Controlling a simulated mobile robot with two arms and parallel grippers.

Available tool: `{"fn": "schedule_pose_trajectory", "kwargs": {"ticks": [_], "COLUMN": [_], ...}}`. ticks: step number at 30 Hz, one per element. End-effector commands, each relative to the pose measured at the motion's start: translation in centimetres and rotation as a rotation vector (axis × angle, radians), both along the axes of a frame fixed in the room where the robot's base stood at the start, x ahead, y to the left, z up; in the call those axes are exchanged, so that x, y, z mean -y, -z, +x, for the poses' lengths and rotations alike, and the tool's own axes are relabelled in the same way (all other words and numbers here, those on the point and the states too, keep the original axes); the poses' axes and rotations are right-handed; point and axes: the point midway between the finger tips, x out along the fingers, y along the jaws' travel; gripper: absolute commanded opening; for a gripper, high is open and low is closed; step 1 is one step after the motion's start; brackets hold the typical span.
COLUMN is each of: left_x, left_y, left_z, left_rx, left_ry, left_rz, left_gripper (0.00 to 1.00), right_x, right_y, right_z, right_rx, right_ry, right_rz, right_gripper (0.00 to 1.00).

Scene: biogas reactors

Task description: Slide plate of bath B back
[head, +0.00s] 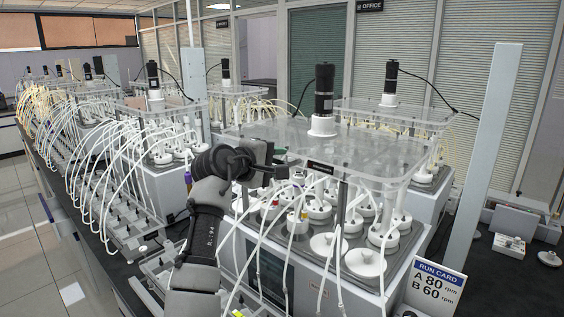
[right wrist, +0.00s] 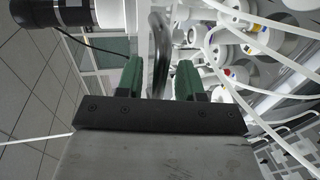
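A clear plate (head: 345,150) lies over the nearest bath (head: 300,275), with a black motor (head: 324,90) standing on it; its small black label is too small to read. My right gripper (head: 283,163) is at the plate's left front edge. In the right wrist view its two green fingers (right wrist: 159,80) stand apart, with a dark curved metal bar (right wrist: 160,50) between them. A narrow gap shows beside the bar, so the fingers do not look closed on it. My left gripper is out of view.
White-capped bottles (head: 365,262) and white tubes crowd the space under the plate. A run card (head: 436,285) reads A 80 rpm, B 60 rpm. A pale upright post (head: 485,150) stands to the right. More baths line the bench at the left.

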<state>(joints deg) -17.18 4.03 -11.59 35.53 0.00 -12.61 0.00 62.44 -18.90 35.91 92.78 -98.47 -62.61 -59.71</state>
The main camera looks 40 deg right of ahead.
Motion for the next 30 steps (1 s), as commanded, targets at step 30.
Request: {"fn": "schedule_pose_trajectory", "kwargs": {"ticks": [30], "left_x": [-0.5], "left_y": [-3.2], "left_z": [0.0], "left_rx": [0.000], "left_ry": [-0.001], "left_rz": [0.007], "left_gripper": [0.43], "right_x": [7.9], "right_y": [-0.7], "right_z": [0.5], "right_rx": [-0.003], "right_ry": [0.007], "right_rz": [-0.007], "right_gripper": [0.00]}}
